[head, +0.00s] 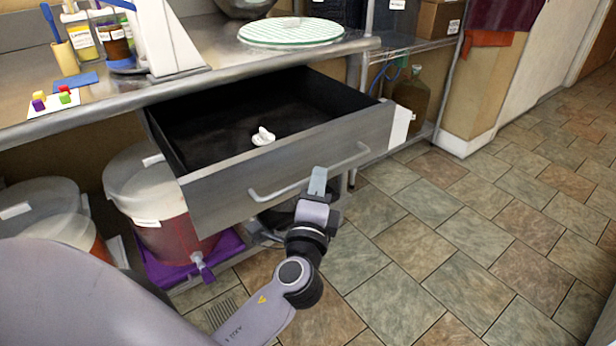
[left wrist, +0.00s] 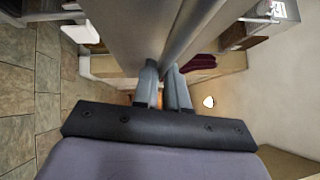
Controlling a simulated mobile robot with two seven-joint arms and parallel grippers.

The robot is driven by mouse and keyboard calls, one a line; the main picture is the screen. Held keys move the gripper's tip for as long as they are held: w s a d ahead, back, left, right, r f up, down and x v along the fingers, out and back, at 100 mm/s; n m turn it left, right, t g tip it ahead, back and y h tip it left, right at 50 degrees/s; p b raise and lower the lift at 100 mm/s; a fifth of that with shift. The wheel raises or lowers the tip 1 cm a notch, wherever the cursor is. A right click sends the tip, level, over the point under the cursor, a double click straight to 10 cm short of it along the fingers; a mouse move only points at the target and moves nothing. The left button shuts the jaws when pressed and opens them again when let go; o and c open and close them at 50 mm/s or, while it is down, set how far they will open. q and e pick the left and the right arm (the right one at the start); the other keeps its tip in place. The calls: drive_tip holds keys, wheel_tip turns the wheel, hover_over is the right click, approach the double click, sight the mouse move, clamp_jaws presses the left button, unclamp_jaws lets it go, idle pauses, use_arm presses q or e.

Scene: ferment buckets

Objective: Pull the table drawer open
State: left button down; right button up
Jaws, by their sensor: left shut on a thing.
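The table drawer (head: 290,166) stands pulled out from under the steel table (head: 110,100), its dark inside open to view. A small white object (head: 263,136) lies in it. A bar handle (head: 310,177) runs across its grey front. My left gripper (head: 318,180) is at the handle, right of its middle, and is shut on it. In the left wrist view the gripper's fingers (left wrist: 161,85) close around the bar next to the drawer front (left wrist: 128,30). My right gripper is in neither view.
Lidded buckets (head: 145,205) stand below the table at the left, one on a purple tray (head: 190,265). A green-and-white round mat (head: 290,31) and bottles (head: 82,38) are on the table. A shelf (head: 425,45) stands behind at the right. The tiled floor (head: 450,230) is clear at the right.

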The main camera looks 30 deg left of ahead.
use_arm(q)
drive_tip(key=shift+s+d, duration=0.2)
drive_tip(key=shift+d, duration=0.15)
drive_tip(key=c, duration=1.2)
unclamp_jaws()
drive_tip(key=shift+o, duration=0.2)
drive_tip(key=shift+r, duration=0.1)
